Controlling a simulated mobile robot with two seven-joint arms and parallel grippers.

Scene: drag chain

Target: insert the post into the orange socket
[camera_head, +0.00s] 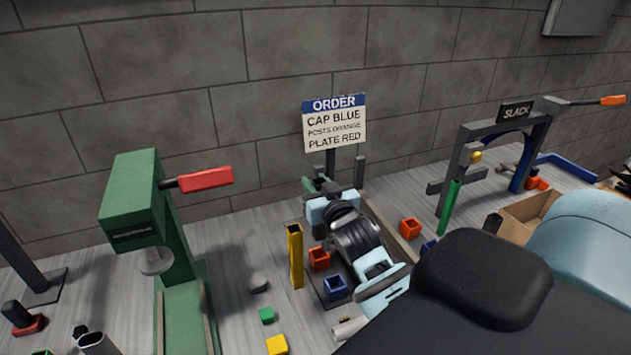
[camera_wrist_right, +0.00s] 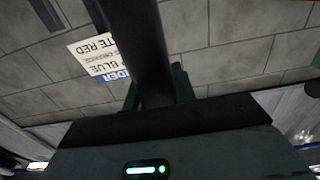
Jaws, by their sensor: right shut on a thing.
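My right gripper (camera_head: 333,190), on a pale blue and black wrist, is shut on a green piece (camera_head: 318,185) that looks like the post. Its end pokes out at the left of the fingers. In the right wrist view the green piece (camera_wrist_right: 181,82) shows beside a dark bar, mostly hidden. An orange socket (camera_head: 319,259) sits below and in front of the gripper, beside a blue socket (camera_head: 334,287). The gripper is above and apart from it. Another orange socket (camera_head: 409,228) stands further right. My left gripper is not in view.
A yellow upright post (camera_head: 295,255) stands close left of the near orange socket. A green press (camera_head: 150,220) with a red handle is at left. The order sign (camera_head: 334,123) stands behind the gripper. A frame marked SLACK (camera_head: 516,112) and a cardboard box (camera_head: 525,215) are at right.

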